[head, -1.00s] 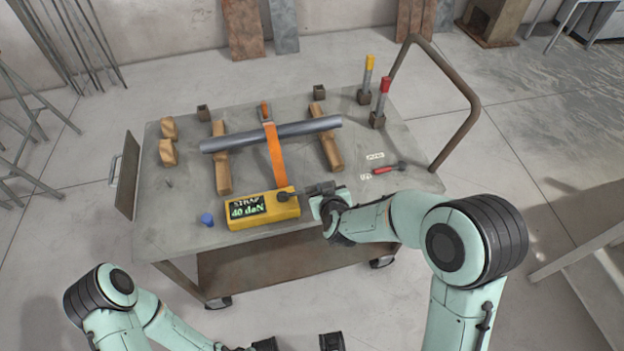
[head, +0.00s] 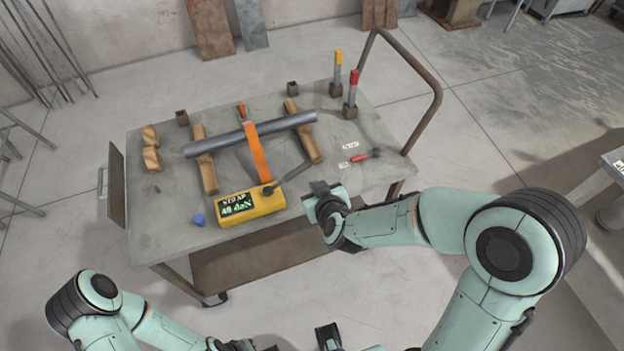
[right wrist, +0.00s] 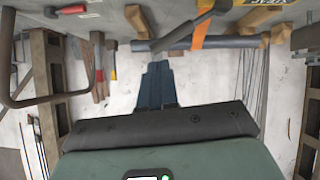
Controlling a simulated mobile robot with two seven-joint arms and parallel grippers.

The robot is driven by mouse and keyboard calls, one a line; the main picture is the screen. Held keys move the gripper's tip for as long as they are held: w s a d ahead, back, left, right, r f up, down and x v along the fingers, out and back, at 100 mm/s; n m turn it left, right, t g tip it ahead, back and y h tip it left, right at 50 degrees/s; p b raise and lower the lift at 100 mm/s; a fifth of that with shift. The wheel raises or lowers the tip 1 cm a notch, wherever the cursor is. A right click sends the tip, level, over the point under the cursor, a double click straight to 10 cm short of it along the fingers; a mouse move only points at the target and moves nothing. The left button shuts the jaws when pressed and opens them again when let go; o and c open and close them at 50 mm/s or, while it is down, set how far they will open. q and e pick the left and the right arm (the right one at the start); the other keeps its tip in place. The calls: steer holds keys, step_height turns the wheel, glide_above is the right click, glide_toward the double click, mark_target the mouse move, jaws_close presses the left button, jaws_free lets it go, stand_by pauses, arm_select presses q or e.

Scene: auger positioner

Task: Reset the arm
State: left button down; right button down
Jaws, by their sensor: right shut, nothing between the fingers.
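A yellow box (head: 265,204) with a lit display reading "STRAP 40 daN" (head: 237,206) sits at the front of the cart top. A dark lever arm (head: 290,175) runs from its round pivot up and to the right; it also shows in the right wrist view (right wrist: 186,34). An orange strap (head: 257,150) goes from the box over a grey pipe (head: 225,139). My right gripper (head: 320,188) is shut and empty, right of the box and apart from the lever. Its closed fingers (right wrist: 157,85) show in the right wrist view. My left arm is low at the left, its fingers unclear at the bottom edge.
Wooden blocks (head: 205,170) support the pipe on the cart top (head: 170,215). A red-handled tool (head: 366,156) lies at the right, with red (head: 351,95) and yellow (head: 337,75) topped posts behind. A blue knob (head: 198,220) is at front left. A curved rail (head: 425,120) rises at the right.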

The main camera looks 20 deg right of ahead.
steer(key=shift+s, duration=0.2)
stand_by(0.4)
steer(key=s+f+m+g+y+p, duration=0.1)
steer(key=s+f+g, duration=0.35)
steer(key=f, duration=0.65)
steer(key=s+f+m+g+p, duration=0.1)
steer(key=s+f+g, duration=0.2)
steer(key=s+f, duration=0.5)
arm_select(q)
steer(key=r, duration=0.1)
steer(key=w+r, duration=0.1)
steer(key=shift+w+r, duration=0.15)
steer(key=shift+r, duration=0.25)
arm_select(e)
steer(key=s+a+f+m+g+y, duration=0.3)
steer(key=s+f+g, duration=0.2)
steer(key=s+f, duration=0.6)
steer(key=s, duration=0.3)
steer(key=shift+a+f, duration=0.15)
steer(key=shift+a, duration=0.05)
steer(key=c, duration=1.8)
jaws_free()
steer(key=shift+w, duration=0.1)
